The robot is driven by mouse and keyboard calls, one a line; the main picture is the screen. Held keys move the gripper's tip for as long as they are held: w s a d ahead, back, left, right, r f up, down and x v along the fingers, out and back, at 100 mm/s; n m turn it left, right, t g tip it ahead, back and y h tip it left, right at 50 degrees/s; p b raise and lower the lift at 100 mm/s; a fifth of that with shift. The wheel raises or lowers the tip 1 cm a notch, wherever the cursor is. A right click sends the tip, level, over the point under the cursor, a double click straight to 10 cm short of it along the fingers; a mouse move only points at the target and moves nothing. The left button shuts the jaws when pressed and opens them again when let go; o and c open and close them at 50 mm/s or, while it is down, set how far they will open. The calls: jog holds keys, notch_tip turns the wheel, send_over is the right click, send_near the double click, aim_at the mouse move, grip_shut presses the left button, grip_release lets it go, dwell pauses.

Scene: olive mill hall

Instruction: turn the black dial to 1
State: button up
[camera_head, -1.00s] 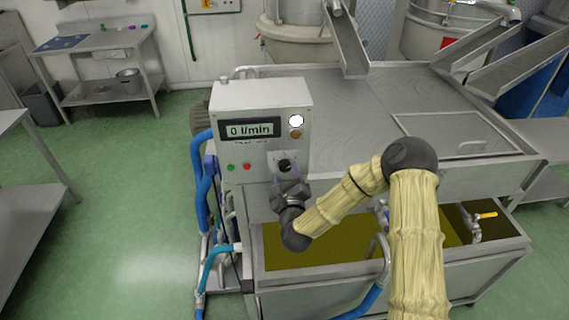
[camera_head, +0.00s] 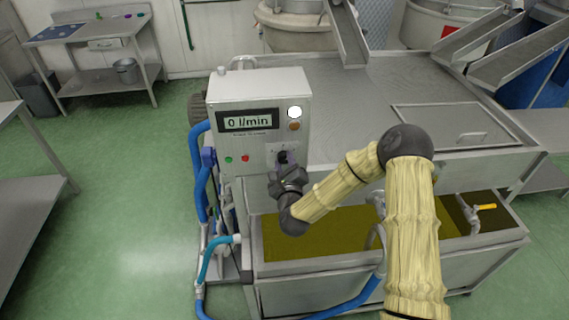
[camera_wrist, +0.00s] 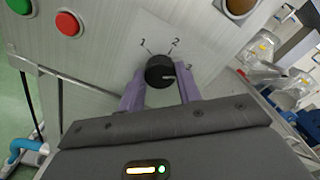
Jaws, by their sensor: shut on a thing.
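The black dial (camera_wrist: 158,71) sits on the face of the grey control box, with its white mark pointing right in the wrist view. Printed numbers stand around it: 1 at upper left, 2 at upper right, and one at the right that looks like 3. My gripper (camera_wrist: 161,86) has its purple fingers on either side of the dial and is shut on it. In the head view my gripper (camera_head: 283,160) reaches the box from below and partly hides the dial (camera_head: 283,157). The display (camera_head: 248,121) reads 0 l/min.
A green button (camera_wrist: 20,6) and a red button (camera_wrist: 68,23) are left of the dial. An orange-brown button (camera_wrist: 240,6) is at upper right. An open tank (camera_head: 262,283) of olive-coloured liquid lies below the arm. Blue hoses (camera_head: 198,178) run down the box's left side.

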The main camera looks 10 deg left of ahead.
jog(key=shift+b, duration=0.3)
jog(key=n+b, duration=0.2)
jog(key=shift+f+n+b, duration=0.15)
jog(key=shift+n+b, duration=0.2)
jog(key=shift+n, duration=0.05)
jog(key=n+b, duration=0.3)
jog(key=shift+a+n, duration=0.15)
jog(key=shift+n, duration=0.15)
jog(key=n+b, duration=0.3)
jog(key=b, duration=0.1)
jog(key=shift+f+n, duration=0.1)
jog(key=shift+n, duration=0.2)
jog(key=n+b, duration=0.3)
jog(key=shift+n+b, duration=0.4)
jog(key=n+b, duration=0.5)
jog(key=shift+f, duration=0.1)
jog(key=n+b, duration=0.3)
jog(key=n, duration=0.2)
jog(key=o, duration=1)
